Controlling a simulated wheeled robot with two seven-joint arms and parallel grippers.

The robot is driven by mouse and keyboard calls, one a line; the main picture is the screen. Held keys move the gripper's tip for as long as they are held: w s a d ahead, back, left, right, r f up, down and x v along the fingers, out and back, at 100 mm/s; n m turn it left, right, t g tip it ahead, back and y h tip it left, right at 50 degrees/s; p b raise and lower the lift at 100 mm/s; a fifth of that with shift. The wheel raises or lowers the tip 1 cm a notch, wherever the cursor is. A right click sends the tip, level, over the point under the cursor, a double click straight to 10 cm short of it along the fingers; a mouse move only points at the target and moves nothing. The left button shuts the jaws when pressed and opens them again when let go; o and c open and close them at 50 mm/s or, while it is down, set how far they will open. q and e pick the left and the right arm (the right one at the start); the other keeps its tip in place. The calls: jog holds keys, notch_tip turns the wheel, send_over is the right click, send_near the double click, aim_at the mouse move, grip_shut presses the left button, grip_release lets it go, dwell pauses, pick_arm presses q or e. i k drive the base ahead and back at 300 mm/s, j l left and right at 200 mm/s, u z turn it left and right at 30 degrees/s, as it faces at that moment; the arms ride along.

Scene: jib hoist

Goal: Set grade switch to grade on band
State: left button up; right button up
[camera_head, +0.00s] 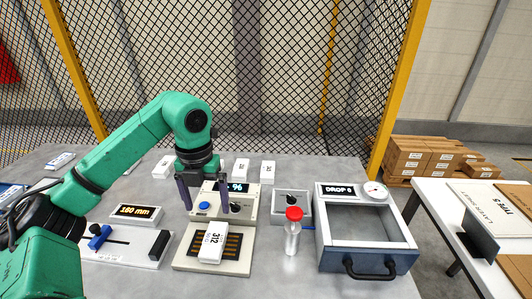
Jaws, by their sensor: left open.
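I cannot tell for certain which of these is the grade switch, and the dial marks are too small to read. No grade band is legible. My left gripper (206,199) is open and points down at the beige box, its fingers on either side of the blue button and partly in front of the box. I cannot tell whether it touches. My right gripper is out of view.
A white block marked 312 (213,242) sits on a slotted base (240,262) in front. A red-capped bottle (292,238) and a grey drawer box (325,232) stand to the right. A 160 mm display unit (140,213) is left. Several white blocks line the back; mesh fence stands behind.

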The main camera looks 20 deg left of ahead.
aim_at(235, 208)
jog(key=k, duration=1.5)
